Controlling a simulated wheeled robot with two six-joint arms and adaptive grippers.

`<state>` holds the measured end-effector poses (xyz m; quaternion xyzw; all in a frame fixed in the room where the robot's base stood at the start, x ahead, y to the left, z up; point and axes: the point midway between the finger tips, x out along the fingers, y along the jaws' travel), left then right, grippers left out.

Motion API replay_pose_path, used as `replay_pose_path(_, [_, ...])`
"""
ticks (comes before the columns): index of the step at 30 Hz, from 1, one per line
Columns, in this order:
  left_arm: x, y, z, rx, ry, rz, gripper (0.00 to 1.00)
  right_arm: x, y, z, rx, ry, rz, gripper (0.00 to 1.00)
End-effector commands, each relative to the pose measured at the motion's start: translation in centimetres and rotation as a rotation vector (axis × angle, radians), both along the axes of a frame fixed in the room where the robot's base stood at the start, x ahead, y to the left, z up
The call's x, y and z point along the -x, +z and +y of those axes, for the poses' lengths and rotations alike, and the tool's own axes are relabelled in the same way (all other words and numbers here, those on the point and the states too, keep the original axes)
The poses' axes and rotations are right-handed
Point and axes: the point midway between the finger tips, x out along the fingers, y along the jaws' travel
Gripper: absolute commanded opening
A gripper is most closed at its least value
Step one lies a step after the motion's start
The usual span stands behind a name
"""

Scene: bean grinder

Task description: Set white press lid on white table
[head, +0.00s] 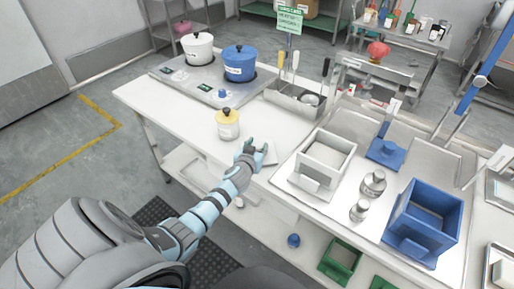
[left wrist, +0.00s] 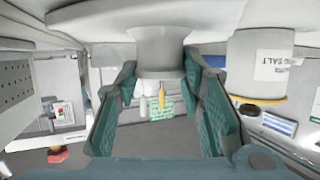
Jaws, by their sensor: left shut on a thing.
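My left gripper (head: 249,152) is over the white table (head: 180,118), beside the white press box. In the left wrist view, its green fingers (left wrist: 162,78) are shut around the stem of the white press lid (left wrist: 160,45). The lid's broad pale plate shows across the top of that view. In the head view the lid is mostly hidden by the hand and blends with the white tabletop. I cannot tell whether it touches the table. My right gripper is not in view.
A yellow-lidded jar (head: 228,125) stands just left of the gripper. The white press box (head: 318,165), metal weights (head: 373,184) and a blue box (head: 428,212) stand to the right. A utensil holder (head: 292,100) is behind. The table's left front is clear.

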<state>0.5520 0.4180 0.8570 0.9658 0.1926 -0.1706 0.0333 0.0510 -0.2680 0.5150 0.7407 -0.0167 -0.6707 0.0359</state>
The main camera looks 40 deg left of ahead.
Motion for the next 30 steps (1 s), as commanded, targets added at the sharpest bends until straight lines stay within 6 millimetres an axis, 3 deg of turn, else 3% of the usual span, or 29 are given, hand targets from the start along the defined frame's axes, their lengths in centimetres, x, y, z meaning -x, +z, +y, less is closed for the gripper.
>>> replay_pose_path(3, [0.0, -0.3, 0.0, 0.000, 0.000, -0.001, 0.02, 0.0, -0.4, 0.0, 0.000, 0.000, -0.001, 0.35])
replay_pose_path(4, [0.0, -0.3, 0.0, 0.000, 0.000, 0.000, 0.40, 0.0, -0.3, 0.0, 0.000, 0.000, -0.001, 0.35])
replay_pose_path(7, [0.0, -0.2, 0.0, 0.000, 0.000, 0.000, 0.55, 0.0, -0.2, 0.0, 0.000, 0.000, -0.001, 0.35])
replay_pose_path(19, [0.5, 0.4, -0.2, -0.001, 0.000, 0.000, 0.55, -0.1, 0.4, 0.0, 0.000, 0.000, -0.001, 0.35])
replay_pose_path(23, [2.7, 1.4, -1.1, 0.000, -0.002, 0.001, 0.55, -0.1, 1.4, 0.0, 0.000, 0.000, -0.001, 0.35])
replay_pose_path(30, [8.5, 3.5, -3.5, 0.001, -0.001, 0.001, 0.55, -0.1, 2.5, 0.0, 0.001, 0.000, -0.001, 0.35])
